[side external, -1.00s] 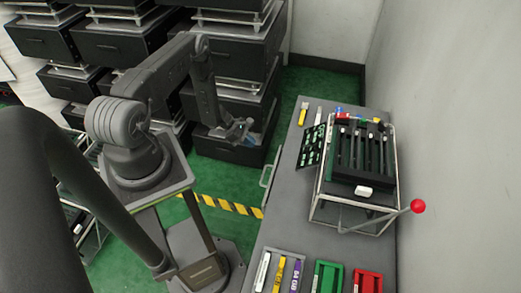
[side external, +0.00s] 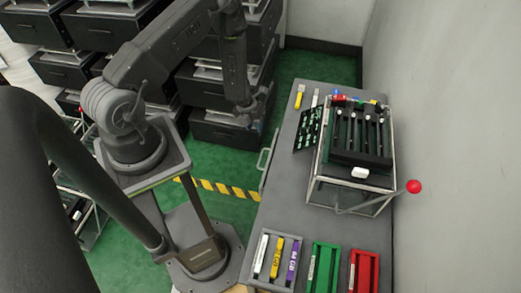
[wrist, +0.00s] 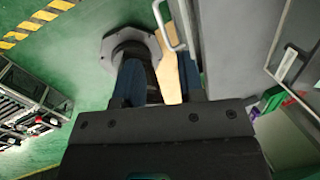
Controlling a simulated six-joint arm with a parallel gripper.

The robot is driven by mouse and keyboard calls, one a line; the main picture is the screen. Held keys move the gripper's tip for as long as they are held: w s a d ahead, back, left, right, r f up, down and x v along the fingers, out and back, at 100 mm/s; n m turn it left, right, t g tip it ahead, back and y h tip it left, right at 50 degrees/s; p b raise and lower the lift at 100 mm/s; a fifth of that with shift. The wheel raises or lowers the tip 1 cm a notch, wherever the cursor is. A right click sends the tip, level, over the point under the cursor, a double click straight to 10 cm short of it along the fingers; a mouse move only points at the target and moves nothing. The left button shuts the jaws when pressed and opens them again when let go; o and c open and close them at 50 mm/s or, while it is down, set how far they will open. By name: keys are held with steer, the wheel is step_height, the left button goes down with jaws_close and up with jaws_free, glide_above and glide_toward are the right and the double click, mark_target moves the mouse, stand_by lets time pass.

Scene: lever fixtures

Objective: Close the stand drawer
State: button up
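The grey stand (side external: 285,205) is on the right side of the side view. A pale metal handle (side external: 264,160) sticks out from its left side, facing my arm. The handle also shows at the top of the wrist view (wrist: 170,28), with a tan wooden strip (wrist: 187,62) beside it. The drawer itself is mostly hidden, and I cannot tell how far out it is. My gripper (side external: 250,115) hangs above the green floor, beyond and left of the handle, apart from it. In the wrist view its blue fingers (wrist: 161,80) are spread with nothing visibly held.
On the stand are a wire rack (side external: 350,182) with a red-knobbed lever (side external: 414,186), and grey, green (side external: 324,268) and red (side external: 364,270) trays at the front. Black drawer units (side external: 225,130) stand behind my arm.

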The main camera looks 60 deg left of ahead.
mark_target(262, 153)
steer(key=d+f, duration=0.1)
steer(key=f, duration=0.3)
steer(key=d+f+n, duration=0.1)
steer(key=f, duration=0.3)
steer(key=w+d+f+n, duration=0.1)
steer(key=f, duration=0.4)
steer(key=shift+g+y, duration=0.3)
steer(key=shift+r, duration=0.1)
steer(key=shift+c, duration=0.5)
jaws_close()
steer(key=shift+w, duration=0.15)
